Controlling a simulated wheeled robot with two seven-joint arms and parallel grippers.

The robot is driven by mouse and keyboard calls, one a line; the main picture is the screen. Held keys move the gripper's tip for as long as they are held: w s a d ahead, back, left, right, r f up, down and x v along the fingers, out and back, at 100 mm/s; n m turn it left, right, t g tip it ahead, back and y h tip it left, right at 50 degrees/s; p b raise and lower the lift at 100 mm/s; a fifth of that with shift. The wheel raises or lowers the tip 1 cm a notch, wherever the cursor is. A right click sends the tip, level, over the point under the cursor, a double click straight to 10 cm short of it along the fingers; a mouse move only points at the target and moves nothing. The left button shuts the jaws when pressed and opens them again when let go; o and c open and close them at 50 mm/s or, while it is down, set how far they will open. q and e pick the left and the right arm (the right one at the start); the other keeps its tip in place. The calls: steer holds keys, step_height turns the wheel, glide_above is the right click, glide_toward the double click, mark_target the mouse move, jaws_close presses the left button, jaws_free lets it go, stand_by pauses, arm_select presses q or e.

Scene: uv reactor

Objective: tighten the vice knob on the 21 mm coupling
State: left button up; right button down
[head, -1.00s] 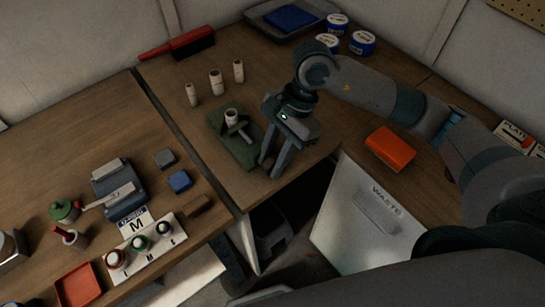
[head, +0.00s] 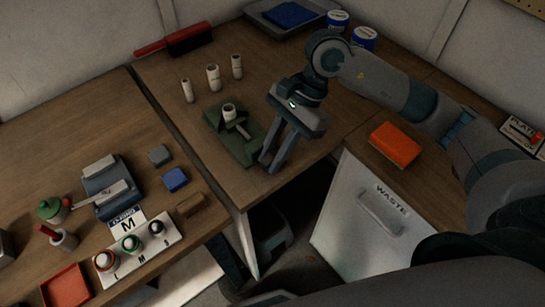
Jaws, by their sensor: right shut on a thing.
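The green vice (head: 238,150) stands on the back bench near its front edge. A pale coupling (head: 229,110) sits upright in it, with a grey jaw part beside it. My right gripper (head: 267,165) points down at the right end of the vice, its two fingers close together. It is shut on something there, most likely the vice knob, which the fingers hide. My left gripper is not in view.
Several pale couplings (head: 213,78) stand behind the vice. A red-handled brush (head: 174,42) lies at the wall. An orange block (head: 396,144) lies above the waste bin (head: 363,213). A gap separates the two benches.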

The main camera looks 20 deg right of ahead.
steer(key=c, duration=1.9)
jaws_free()
steer(key=shift+o, duration=0.2)
